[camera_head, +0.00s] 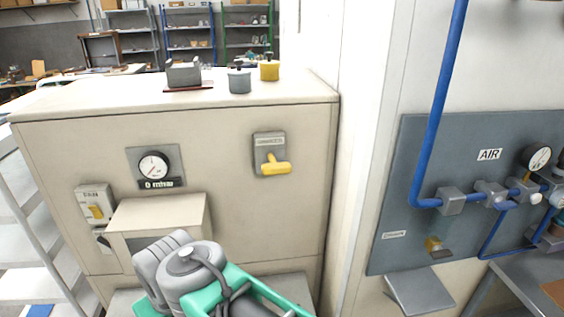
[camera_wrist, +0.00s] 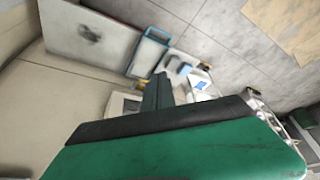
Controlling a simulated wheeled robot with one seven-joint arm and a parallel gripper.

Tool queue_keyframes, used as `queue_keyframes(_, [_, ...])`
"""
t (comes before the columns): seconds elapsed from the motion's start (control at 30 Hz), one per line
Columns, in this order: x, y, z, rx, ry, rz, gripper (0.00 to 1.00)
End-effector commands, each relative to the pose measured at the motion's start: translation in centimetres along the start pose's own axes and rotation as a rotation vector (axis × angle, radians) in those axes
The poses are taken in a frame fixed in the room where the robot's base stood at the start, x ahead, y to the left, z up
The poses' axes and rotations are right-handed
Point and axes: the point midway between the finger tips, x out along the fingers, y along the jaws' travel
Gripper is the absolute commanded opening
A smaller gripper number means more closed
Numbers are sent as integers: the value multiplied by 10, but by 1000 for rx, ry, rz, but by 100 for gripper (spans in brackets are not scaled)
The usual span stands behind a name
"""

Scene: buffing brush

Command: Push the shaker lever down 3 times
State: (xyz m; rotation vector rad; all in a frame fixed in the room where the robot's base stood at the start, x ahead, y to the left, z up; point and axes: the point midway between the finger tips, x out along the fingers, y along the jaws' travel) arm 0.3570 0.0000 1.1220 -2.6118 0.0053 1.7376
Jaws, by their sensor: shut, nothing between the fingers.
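The fingertips are not clear there. The lever cannot be made out in the wrist view.
A grey panel (camera_head: 395,200) with blue pipes and another small yellow handle (camera_head: 434,244) stands at the right. Small containers (camera_head: 239,80) stand on the cabinet top.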

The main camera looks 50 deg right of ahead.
Motion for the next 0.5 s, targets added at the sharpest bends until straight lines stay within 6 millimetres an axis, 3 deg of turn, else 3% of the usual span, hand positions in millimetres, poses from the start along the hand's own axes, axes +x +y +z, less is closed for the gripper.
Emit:
queue_keyframes(0.13, [-8,2,-13,40,7,-6,0])
queue_keyframes(0.27, [-38,16,-61,198,31,-31,0])
queue_keyframes(0.37, [-74,42,-113,381,59,-50,0])
queue_keyframes(0.5, [-124,102,-174,636,97,-52,0])
